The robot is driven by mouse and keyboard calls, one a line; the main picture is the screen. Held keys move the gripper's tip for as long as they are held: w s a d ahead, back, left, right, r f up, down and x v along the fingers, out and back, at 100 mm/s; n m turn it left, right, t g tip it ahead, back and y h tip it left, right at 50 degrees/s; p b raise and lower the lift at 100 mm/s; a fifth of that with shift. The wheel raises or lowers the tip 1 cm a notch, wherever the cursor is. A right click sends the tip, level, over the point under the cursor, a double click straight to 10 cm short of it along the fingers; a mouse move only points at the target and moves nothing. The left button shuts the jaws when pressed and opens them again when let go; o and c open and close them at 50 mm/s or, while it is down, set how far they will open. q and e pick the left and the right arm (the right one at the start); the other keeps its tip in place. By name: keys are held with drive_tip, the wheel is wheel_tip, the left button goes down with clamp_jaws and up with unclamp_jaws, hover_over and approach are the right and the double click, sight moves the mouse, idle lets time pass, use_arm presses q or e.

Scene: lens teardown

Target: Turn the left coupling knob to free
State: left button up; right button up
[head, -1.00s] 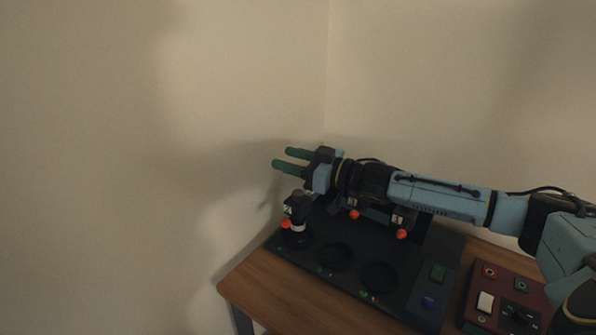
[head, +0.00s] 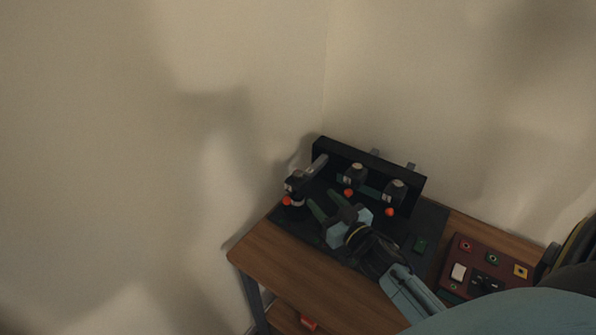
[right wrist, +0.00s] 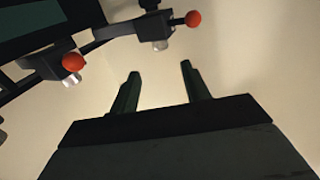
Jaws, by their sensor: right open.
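Three dark units with orange ball knobs stand on the black fixture (head: 434,212) in the head view. No label reading "coupling" is legible. My right gripper (head: 322,199) is open and empty, its green fingers pointing up-left, right of the leftmost unit. In the right wrist view its fingers (right wrist: 160,70) are apart with nothing between them; two orange balls (right wrist: 73,61) (right wrist: 193,18) show beyond. My left gripper is out of view.
A dark red control box (head: 476,248) with buttons and a switch sits right of the fixture on the wooden table (head: 275,257). A green button (head: 420,244) is on the fixture. Walls close in behind and left. The table's front left is bare.

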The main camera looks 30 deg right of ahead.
sight(301, 177)
drive_tip(key=w, duration=1.2)
drive_tip(key=shift+w+a+b, duration=0.1)
drive_tip(key=shift+w+b, duration=0.1)
drive_tip(key=shift+b, duration=0.2)
drive_tip(key=c, duration=1)
